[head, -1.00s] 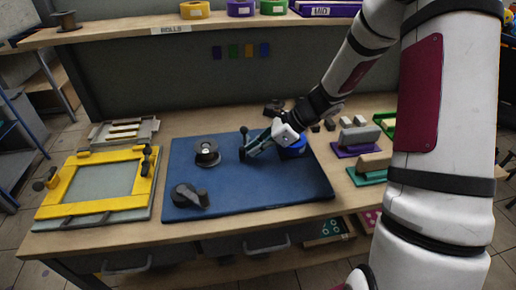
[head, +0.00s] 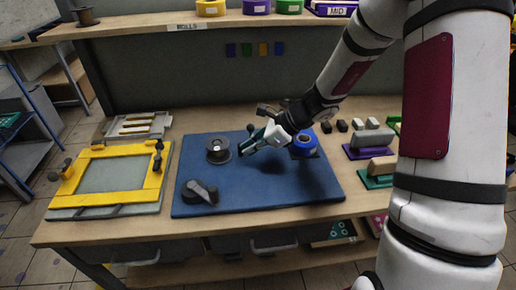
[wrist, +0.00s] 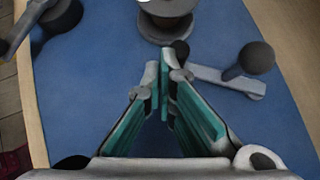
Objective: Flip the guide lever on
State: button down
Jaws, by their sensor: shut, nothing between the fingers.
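A lever with a round dark ball knob (wrist: 256,58) and a grey flat arm (wrist: 228,82) lies just right of my fingertips in the wrist view. I take it for the guide lever. In the head view its dark knob (head: 250,128) shows just behind my fingers on the blue mat. My gripper (wrist: 166,75) is shut and empty, its teal-lined fingers pointing towards the dark spool holder (wrist: 165,25). In the head view my gripper (head: 243,150) is low over the mat, right of that spool holder (head: 218,150). Whether a finger touches the lever cannot be told.
The blue mat (head: 250,190) also bears a dark clamp-like piece (head: 200,192) in front and a blue roll (head: 303,146) right of my gripper. A yellow frame (head: 95,205) stands left. Coloured blocks stand right. The mat's front middle is clear.

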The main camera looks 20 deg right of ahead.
jog(key=shift+w+a, duration=0.4)
jog(key=shift+a, duration=0.25)
